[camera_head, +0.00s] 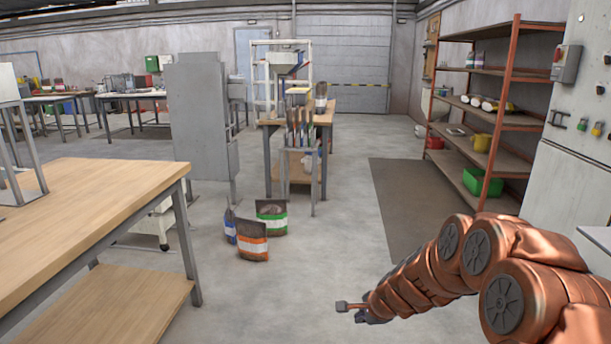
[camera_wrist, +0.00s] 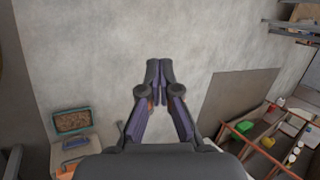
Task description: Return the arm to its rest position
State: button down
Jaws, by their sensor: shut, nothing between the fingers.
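My copper-coloured arm reaches in from the lower right of the head view, stretched low over the open floor. My gripper (camera_head: 343,307) is at its far end, small and partly turned away in the head view. In the wrist view my gripper (camera_wrist: 159,72) shows its two dark fingers with the tips together and nothing between them. Bare grey floor lies past the fingertips. The gripper touches nothing that I can see.
A wooden table (camera_head: 100,200) stands at the left. Several pellet bags (camera_head: 252,247) sit on the floor at centre. A dark mat (camera_head: 400,200) and a red-framed shelf (camera_head: 509,100) are at the right, beside a control cabinet (camera_head: 580,150). The floor between is clear.

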jog(key=s+a+r+n+g+y+p, duration=0.15)
jog(key=s+r+n+p, duration=0.3)
jog(key=s+r, duration=0.45)
jog(key=s+a+r+n+g+p, duration=0.25)
jog(key=s+r+n+p, duration=0.2)
jog(key=s+r, duration=0.45)
jog(key=s+d+r+n+g+h+p, duration=0.1)
jog(key=s+r, duration=0.3)
jog(key=s, duration=0.4)
jog(key=s+d+r+n+g+h+p, duration=0.1)
jog(key=s+d+r+n+p, duration=0.2)
jog(key=s, duration=0.5)
jog(key=s+d+r+n+g+h+p, duration=0.1)
jog(key=s+d+r+n+h+p, duration=0.1)
jog(key=s, duration=0.7)
notch_tip(320, 180, up, 4)
jog(key=shift+d+f+n+g+p, duration=0.2)
jog(key=shift+d+n+g+p, duration=0.2)
jog(key=shift+d+n+p, duration=0.5)
jog(key=shift+m, duration=0.3)
